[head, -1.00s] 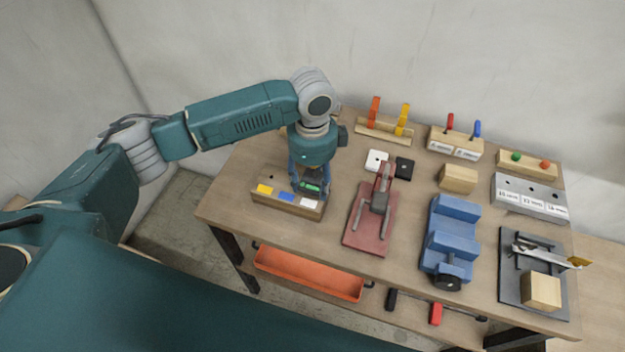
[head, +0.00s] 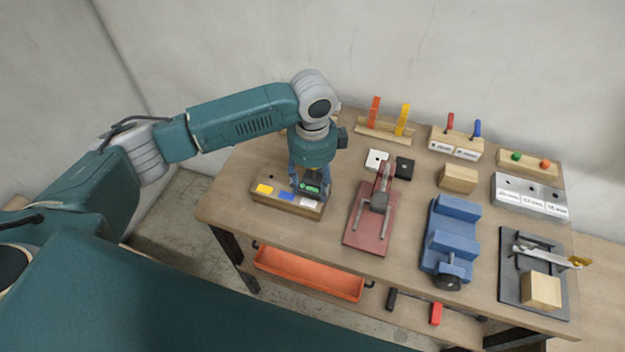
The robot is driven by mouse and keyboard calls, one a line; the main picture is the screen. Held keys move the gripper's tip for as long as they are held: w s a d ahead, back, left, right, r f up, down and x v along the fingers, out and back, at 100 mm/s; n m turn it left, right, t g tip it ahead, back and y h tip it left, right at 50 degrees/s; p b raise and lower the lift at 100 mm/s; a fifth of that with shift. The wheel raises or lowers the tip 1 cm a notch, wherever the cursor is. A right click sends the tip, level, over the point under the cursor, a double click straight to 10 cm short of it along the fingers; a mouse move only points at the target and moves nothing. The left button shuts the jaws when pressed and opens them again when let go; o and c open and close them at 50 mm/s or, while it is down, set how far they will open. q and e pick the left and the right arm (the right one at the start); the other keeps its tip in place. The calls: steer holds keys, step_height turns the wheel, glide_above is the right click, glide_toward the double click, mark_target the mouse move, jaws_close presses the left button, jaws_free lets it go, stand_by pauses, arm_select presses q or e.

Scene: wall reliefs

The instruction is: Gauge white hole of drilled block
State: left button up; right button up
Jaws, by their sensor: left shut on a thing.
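The drilled block (head: 272,203) is a long wooden block at the left front of the table. It has yellow (head: 265,189), blue (head: 287,197) and white (head: 308,203) labels on its front and a dark hole at its left end. My left gripper (head: 311,187) points down at the block's right end, behind the white label. It is shut on a dark gauge with a green display (head: 312,189). The gripper and gauge hide the white hole, so I cannot tell whether the gauge tip is in it. My right gripper is not in view.
A red toggle clamp (head: 371,225) stands right of the block, then a blue vise (head: 449,240). A white plate (head: 377,159) and black plate (head: 403,167) lie behind. An orange tray (head: 308,274) is below the table (head: 225,203).

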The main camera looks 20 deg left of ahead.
arm_select(q)
steer(key=shift+f, duration=0.35)
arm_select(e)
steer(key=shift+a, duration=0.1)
arm_select(q)
steer(key=o, duration=1.7)
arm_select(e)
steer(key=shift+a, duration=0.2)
arm_select(q)
steer(key=shift+o, duration=0.2)
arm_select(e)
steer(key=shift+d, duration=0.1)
arm_select(q)
steer(key=shift+r, duration=0.15)
step_height(320, 180, up, 12)
steer(key=shift+f, duration=0.2)
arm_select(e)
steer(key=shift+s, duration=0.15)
